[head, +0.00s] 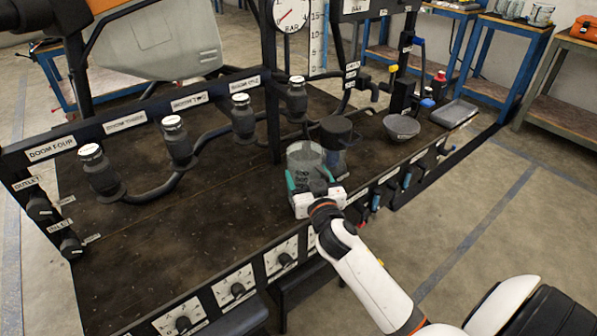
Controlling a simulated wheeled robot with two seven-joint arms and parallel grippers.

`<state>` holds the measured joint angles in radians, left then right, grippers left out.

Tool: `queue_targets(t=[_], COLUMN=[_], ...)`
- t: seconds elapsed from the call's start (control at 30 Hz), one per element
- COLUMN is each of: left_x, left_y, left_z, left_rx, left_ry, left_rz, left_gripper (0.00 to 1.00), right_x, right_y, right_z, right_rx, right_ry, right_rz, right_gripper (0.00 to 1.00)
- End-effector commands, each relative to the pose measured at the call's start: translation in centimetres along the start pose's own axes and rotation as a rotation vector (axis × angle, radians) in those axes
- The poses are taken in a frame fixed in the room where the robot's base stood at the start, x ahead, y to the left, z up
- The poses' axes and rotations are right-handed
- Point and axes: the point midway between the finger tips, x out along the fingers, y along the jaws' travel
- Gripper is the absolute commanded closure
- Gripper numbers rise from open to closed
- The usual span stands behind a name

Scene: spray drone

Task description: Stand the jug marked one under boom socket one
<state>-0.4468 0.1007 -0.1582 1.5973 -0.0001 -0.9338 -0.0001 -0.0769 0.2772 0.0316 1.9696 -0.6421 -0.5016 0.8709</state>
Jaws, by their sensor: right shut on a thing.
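My right gripper (310,183) has its teal fingers shut around a clear, grey-tinted jug (305,157) with dark print. The jug looks upright, over the near middle of the dark bench top; whether its base touches the bench is hidden by my gripper. Its number cannot be read. Boom socket one (296,97) is the rightmost and farthest of the row of dark capped sockets, under the label rail, behind the held jug and slightly left of it. My left gripper is not in view.
A dark-topped clear container (336,138) stands close right of the held jug. Boom sockets two (243,117), three (177,141) and four (99,172) run leftward, joined by a dark hose. A grey bowl (401,127) and tray (454,113) are farther right. The bench's near left is clear.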

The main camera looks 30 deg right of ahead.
Motion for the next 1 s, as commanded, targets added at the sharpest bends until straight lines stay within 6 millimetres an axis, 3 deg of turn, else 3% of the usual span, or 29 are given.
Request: queue_targets(t=[0.1, 0.3, 0.47, 0.7, 1.0], left_x=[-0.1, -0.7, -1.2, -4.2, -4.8], left_y=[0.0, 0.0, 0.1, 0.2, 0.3], left_z=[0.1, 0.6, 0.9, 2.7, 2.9], left_rx=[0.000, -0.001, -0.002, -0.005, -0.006], left_ry=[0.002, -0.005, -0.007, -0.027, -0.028], left_rz=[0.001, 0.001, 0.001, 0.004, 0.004], left_gripper=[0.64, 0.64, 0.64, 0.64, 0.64], right_x=[3.3, 6.4, 6.9, 6.8, 6.8], right_y=[0.0, 0.0, 0.0, 0.0, 0.0], right_z=[0.1, 0.0, -0.7, -3.5, -3.6], right_rx=[-0.003, 0.000, 0.000, -0.001, 0.000], right_ry=[-0.003, -0.001, 0.001, 0.002, 0.001], right_rz=[-0.001, 0.000, 0.000, 0.001, 0.001], right_gripper=[0.50, 0.50, 0.50, 0.50, 0.50])
